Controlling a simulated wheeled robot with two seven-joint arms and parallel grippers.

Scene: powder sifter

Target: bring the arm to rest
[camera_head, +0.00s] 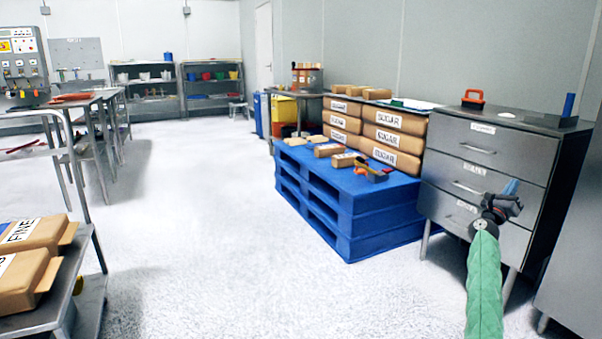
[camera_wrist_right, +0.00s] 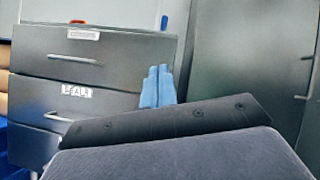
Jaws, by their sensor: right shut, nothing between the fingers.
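My right arm, in a green sleeve, reaches up from the lower right of the head view. Its gripper (camera_head: 510,188) is in front of the grey drawer cabinet (camera_head: 470,135). The blue fingertips are together and hold nothing. In the right wrist view, the two blue fingers (camera_wrist_right: 157,87) stand side by side, touching, with the cabinet's drawers (camera_wrist_right: 90,75) behind them. A gap to the cabinet front cannot be measured. My left gripper is not in view.
Stacked blue pallets (camera_head: 350,215) stand left of the cabinet, with sugar bags (camera_head: 390,140) behind. A steel cabinet (camera_head: 575,260) stands at the right edge. A shelf with brown bags (camera_head: 30,280) is at the lower left. The white floor (camera_head: 210,230) between is clear.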

